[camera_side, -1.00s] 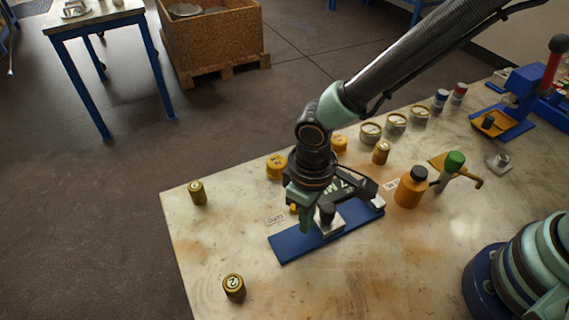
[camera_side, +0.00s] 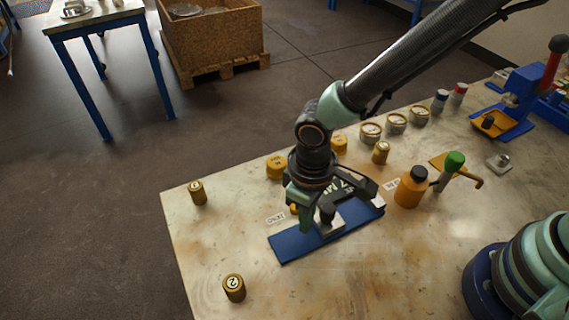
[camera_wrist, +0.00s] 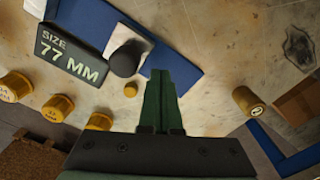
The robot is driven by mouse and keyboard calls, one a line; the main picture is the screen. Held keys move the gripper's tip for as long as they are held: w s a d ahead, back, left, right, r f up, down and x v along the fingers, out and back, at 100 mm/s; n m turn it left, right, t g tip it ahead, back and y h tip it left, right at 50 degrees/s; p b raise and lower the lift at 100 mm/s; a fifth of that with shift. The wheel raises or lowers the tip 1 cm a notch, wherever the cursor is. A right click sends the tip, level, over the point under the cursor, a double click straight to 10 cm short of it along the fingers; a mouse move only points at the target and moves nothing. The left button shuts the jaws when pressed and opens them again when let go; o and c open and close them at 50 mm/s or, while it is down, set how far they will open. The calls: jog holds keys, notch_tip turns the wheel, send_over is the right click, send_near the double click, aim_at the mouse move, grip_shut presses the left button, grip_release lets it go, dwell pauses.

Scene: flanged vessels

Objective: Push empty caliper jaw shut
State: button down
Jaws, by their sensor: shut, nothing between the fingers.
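The caliper is a blue base plate (camera_side: 290,247) with a pale block (camera_side: 331,228) carrying a black knob (camera_side: 327,211). A dark sign reading "SIZE 77 MM" (camera_wrist: 72,55) stands beside it. My gripper (camera_side: 304,229) points down at the near left part of the plate, left of the block. Its green fingers (camera_wrist: 160,76) are together and empty. In the wrist view, the block (camera_wrist: 139,40) and knob (camera_wrist: 125,58) lie just left of the fingertips, and the blue plate (camera_wrist: 185,45) runs beyond them. I cannot tell whether the fingers touch the block.
A small white card (camera_side: 275,218) lies left of the plate. Brass weights stand at the left (camera_side: 197,192) and front (camera_side: 234,288). An orange bottle (camera_side: 410,187) and green-topped tool (camera_side: 454,163) stand to the right. The front middle of the table is clear.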

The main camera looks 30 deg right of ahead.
jog(key=shift+d, duration=0.15)
send_over(344, 217)
jog(key=shift+d, duration=0.15)
dwell(2.5)
dwell(0.7)
jog(key=shift+a, duration=0.8)
notch_tip(344, 217, up, 9)
dwell(0.5)
